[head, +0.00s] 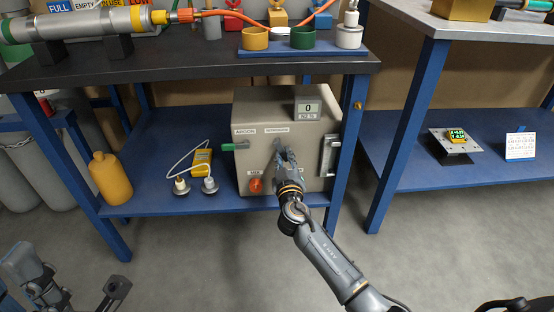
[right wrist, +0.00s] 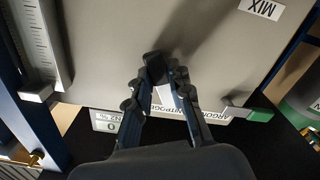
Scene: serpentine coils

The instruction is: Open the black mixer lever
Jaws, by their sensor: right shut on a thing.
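The grey mixer box (head: 255,107) stands on the blue lower shelf, with ARGON and NITROGEN labels on its front. A green lever (head: 233,146) sticks out under the ARGON label. My right gripper (head: 281,151) is at the front under the NITROGEN label. In the right wrist view, which is turned upside down, the right gripper's fingers (right wrist: 158,84) are shut on the black lever (right wrist: 154,66). In the head view the gripper mostly hides this lever. Parts of my left arm show at the lower left; its jaw state is unclear.
An orange knob (head: 256,185) sits low on the box, a vertical gauge (head: 329,156) at its right, and a display (head: 307,108) on top. A yellow bottle (head: 110,178) and a yellow meter (head: 202,160) stand left. The dark tabletop (head: 190,66) overhangs the shelf.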

